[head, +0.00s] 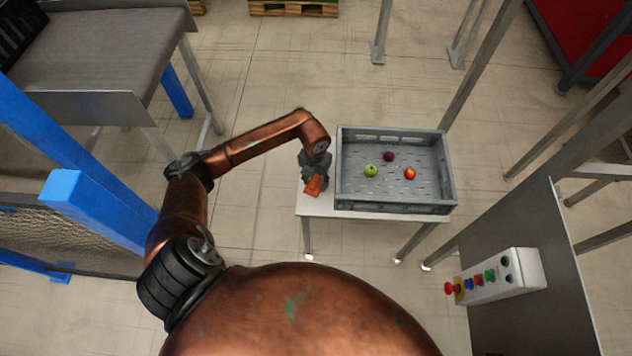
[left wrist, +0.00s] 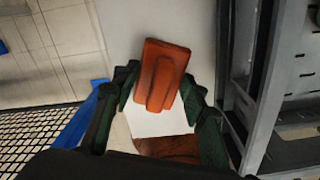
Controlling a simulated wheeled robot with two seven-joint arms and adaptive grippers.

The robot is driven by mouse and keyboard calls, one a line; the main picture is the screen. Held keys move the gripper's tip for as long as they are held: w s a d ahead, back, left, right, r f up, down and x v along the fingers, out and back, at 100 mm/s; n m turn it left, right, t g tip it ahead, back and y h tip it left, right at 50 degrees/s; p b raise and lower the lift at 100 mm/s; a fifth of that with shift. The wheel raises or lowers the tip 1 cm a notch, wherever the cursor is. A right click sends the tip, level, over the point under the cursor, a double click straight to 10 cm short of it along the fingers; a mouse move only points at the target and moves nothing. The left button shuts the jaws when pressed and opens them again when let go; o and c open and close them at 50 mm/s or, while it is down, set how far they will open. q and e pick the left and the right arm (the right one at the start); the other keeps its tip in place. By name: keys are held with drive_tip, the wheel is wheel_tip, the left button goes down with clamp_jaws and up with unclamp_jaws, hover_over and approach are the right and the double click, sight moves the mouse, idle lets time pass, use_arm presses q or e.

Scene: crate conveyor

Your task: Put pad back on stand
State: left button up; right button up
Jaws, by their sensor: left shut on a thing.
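My left gripper (head: 315,172) is at the left edge of the white table (head: 316,208), beside the grey crate. It is shut on an orange-brown block with a raised ridge, likely the pad (head: 314,186). In the left wrist view the pad (left wrist: 158,78) sits between the dark green fingers (left wrist: 160,92), tilted a little. The white table surface (left wrist: 175,122) shows below it; I cannot tell whether the pad touches it. I cannot make out a separate stand for it. My right gripper is out of view.
The grey crate (head: 395,208) holds a green apple (head: 370,171), a red apple (head: 410,174) and a dark purple fruit (head: 388,156). A button box (head: 500,277) is at right. A blue frame (head: 85,205) and conveyor (head: 110,55) are at left. Floor between them is clear.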

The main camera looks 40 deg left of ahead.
sight(315, 180)
use_arm(q)
drive_tip(key=shift+f, duration=0.15)
drive_tip(key=o, duration=1)
wheel_tip(315, 180, up, 11)
drive_tip(key=shift+r+p, duration=0.1)
drive_tip(key=shift+p, duration=1.05)
drive_tip(key=shift+r, duration=0.55)
